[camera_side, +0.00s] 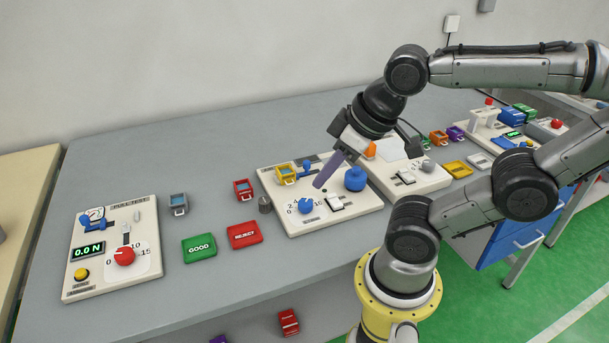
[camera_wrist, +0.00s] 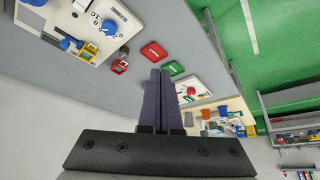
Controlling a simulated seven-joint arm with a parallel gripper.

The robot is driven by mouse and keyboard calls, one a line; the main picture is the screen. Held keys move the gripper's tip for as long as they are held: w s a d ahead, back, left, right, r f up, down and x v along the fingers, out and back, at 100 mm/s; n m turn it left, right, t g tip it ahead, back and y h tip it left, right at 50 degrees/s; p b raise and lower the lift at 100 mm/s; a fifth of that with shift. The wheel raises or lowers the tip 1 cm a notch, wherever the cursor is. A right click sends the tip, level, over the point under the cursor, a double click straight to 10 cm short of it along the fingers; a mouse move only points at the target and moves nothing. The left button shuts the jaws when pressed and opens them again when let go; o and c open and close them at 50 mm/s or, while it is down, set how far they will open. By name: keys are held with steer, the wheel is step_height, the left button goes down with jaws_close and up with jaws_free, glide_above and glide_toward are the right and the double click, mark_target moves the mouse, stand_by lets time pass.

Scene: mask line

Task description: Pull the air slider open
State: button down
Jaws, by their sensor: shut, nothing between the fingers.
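The middle white panel (camera_side: 290,228) carries a blue dial (camera_side: 305,206), a small white slider or switch (camera_side: 336,202), a round blue knob (camera_side: 355,179) and a small blue fitting (camera_side: 307,165). I cannot tell for certain which part is the air slider. The white part also shows at the top left of the wrist view (camera_wrist: 82,4), near the blue dial (camera_wrist: 109,27). My gripper (camera_side: 318,185) is shut and empty, its purple fingers pointing down over this panel, apparently above it. In the wrist view the shut fingers (camera_wrist: 160,73) point away from the panel's parts.
A yellow clip (camera_side: 286,174) sits on the middle panel. Left of it are a red clip (camera_side: 243,189), a red REJECT pad (camera_side: 244,235), a green GOOD pad (camera_side: 199,248) and a pull test panel (camera_side: 83,290). Another panel (camera_side: 430,182) stands close on the right.

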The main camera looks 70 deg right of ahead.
stand_by(0.4)
steer(key=c, duration=1)
jaws_free()
steer(key=shift+n, duration=0.4)
steer(key=o, duration=0.3)
steer(key=r, duration=0.1)
steer(key=w+r+n, duration=0.1)
steer(key=r, duration=0.1)
steer(key=shift+w+d+n, duration=0.2)
steer(key=shift+w+n, duration=0.2)
steer(key=m+g, duration=0.3)
steer(key=g, duration=0.3)
glide_above(307, 161)
step_height(307, 161, down, 7)
step_height(307, 161, down, 14)
steer(key=shift+a, duration=0.15)
